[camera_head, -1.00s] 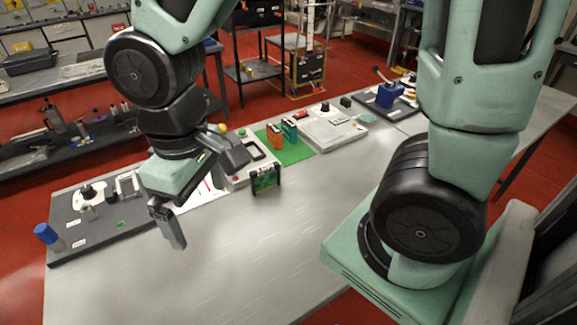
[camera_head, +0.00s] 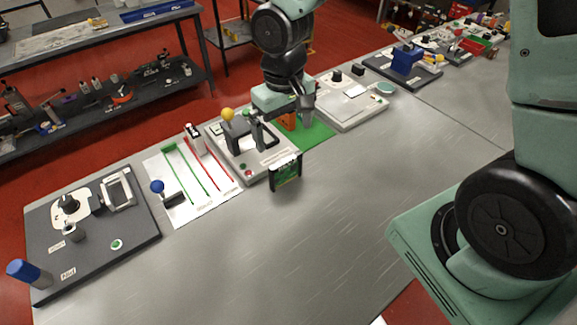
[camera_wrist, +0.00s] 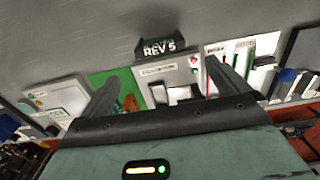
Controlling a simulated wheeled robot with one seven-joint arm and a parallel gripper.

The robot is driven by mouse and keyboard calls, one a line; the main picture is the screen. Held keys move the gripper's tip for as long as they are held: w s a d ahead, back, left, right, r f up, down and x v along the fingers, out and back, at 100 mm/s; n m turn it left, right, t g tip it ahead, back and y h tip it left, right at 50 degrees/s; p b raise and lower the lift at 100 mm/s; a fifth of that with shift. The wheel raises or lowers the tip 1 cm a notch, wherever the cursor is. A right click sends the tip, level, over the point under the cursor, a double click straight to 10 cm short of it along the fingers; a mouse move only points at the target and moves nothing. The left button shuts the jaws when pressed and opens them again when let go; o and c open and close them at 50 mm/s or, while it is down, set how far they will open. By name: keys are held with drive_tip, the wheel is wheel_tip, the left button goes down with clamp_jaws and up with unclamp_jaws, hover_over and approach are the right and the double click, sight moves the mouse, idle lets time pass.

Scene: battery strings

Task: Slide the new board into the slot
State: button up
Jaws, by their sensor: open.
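A green board (camera_head: 286,172) in a black frame stands upright at the front edge of a grey panel (camera_head: 243,172). In the wrist view the black piece marked REV 5 (camera_wrist: 158,48) is ahead of my fingertips, apart from them. My gripper (camera_head: 284,118) is open above the back of the panel and the green mat (camera_head: 318,134). An orange block (camera_head: 289,121) on the mat is partly hidden by my gripper; it also shows beside a finger in the wrist view (camera_wrist: 131,103). I cannot make out an empty slot.
A yellow-knobbed lever (camera_head: 228,114) stands on the grey panel. A white sheet (camera_head: 187,183) with coloured tracks and a dark panel (camera_head: 85,232) lie left. A light grey panel (camera_head: 350,108) lies right. The table (camera_head: 330,220) is clear in front.

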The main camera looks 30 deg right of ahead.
sight(286, 160)
wheel_tip(286, 160, down, 7)
drive_tip(key=shift+f, duration=0.15)
drive_tip(key=shift+s+f+p, duration=0.15)
drive_tip(key=shift+f+p, duration=0.65)
drive_tip(key=shift+f, duration=1.8)
drive_tip(key=shift+c, duration=0.3)
drive_tip(key=c, duration=1)
drive_tip(key=shift+r, duration=0.1)
